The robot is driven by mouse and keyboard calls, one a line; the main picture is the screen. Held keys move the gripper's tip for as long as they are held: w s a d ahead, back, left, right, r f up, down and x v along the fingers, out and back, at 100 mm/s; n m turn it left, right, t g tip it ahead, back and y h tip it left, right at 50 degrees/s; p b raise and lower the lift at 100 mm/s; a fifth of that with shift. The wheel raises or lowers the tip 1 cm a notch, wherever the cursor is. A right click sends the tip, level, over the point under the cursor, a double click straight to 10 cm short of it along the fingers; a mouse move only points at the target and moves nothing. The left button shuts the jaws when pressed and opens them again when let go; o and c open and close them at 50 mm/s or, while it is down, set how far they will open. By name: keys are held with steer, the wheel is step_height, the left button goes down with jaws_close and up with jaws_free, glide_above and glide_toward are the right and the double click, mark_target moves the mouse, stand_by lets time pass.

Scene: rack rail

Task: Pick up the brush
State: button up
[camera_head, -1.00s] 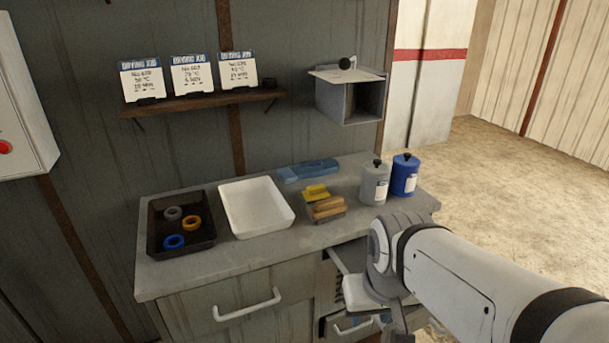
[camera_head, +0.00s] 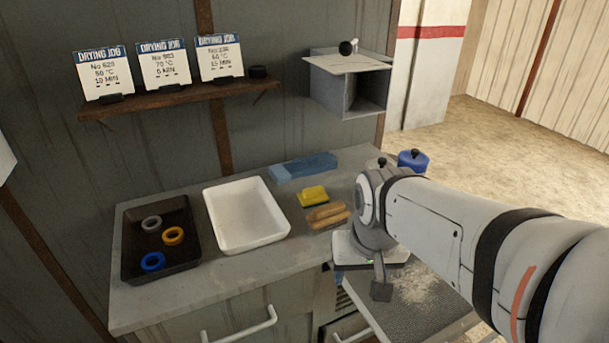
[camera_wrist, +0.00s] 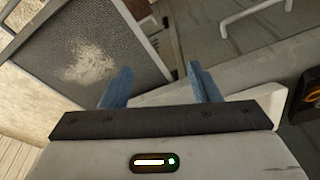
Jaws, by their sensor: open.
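The brush (camera_head: 327,216) appears to be the tan wooden-handled item on the counter, just in front of a yellow sponge-like block (camera_head: 313,194). My gripper (camera_head: 381,285) hangs to the right of the brush, past the counter's front edge and above a grey mesh panel. In the wrist view my gripper (camera_wrist: 162,80) shows two blue fingers spread apart with nothing between them. The brush cannot be made out in the wrist view.
A mesh panel (camera_wrist: 112,30) with pale powder on it juts out below my gripper. A white tray (camera_head: 213,219), a black tray (camera_head: 127,237) with several rings, a blue item (camera_head: 303,167) and a blue canister (camera_head: 413,161) are on the counter (camera_head: 190,287). A shelf and grey box hang above.

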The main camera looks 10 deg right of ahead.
steer(key=shift+o, duration=0.8)
steer(key=w+r+m+p, duration=0.1)
steer(key=w+m, duration=0.2)
steer(key=w, duration=0.3)
steer(key=w+r+m+g+p, duration=0.1)
steer(key=w+m, duration=0.2)
steer(key=w, duration=0.4)
steer(key=shift+w+r+p, duration=0.25)
steer(key=shift+r+p, duration=0.05)
steer(key=shift+p, duration=0.1)
steer(key=m+g+p, duration=0.1)
steer(key=m+p, duration=0.1)
steer(key=m, duration=0.4)
glide_above(329, 206)
steer(key=s, duration=0.1)
steer(key=f, duration=0.3)
steer(key=shift+a+f, duration=0.25)
steer(key=shift+a, duration=0.05)
steer(key=shift+w+f+m, duration=0.35)
steer(key=shift+f+m, duration=0.15)
steer(key=f, duration=0.2)
steer(key=f+p, duration=0.1)
steer(key=f, duration=0.4)
steer(key=shift+w+d+f+p, duration=0.1)
steer(key=shift+d+f+p, duration=0.15)
steer(key=shift+p, duration=0.1)
steer(key=shift+r, duration=0.1)
steer(key=c, duration=1.1)
